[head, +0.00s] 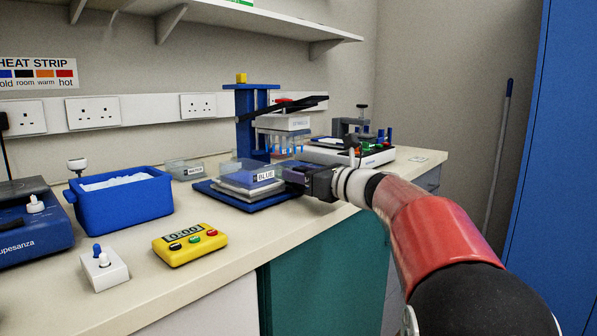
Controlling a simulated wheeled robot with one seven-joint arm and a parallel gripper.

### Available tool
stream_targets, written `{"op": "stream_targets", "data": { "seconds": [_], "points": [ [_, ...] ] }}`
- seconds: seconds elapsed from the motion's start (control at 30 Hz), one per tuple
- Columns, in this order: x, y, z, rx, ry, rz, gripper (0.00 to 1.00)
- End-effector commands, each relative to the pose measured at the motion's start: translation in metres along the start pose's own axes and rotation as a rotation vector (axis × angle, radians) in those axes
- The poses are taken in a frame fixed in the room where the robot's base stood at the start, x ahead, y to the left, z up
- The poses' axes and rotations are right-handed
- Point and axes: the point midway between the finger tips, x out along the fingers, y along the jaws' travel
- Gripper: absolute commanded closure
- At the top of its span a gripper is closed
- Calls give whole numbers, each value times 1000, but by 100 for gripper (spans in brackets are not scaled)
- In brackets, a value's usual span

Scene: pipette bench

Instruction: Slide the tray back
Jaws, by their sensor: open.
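A dark blue tray (214,198) lies on the bench in front of a blue stand. Grey slabs (243,188) rest on it, with a blue box labelled BLUE (262,176) and a clear container (234,169) on top. My gripper (291,175) reaches in from the right at the tray's right side, close to the labelled box. Its jaws are open. Its fingertips are small and partly hidden, so I cannot tell whether they touch anything.
The blue stand (244,130) holds a multichannel pipette (284,122) above the tray's back. A blue ice tub (119,196), a yellow timer (189,243) and a white switch box (104,267) stand to the left. A white device (346,156) stands behind my gripper.

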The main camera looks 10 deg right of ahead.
Motion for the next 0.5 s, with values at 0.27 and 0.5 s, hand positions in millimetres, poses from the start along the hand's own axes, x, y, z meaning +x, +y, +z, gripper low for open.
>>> {"op": "stream_targets", "data": {
  "seconds": [0.27, 0.5],
  "points": [
    [8, 0, 0, -1, 0, 0, 58],
    [7, 0, 0, -1, 1, 0, 78]
  ]
}}
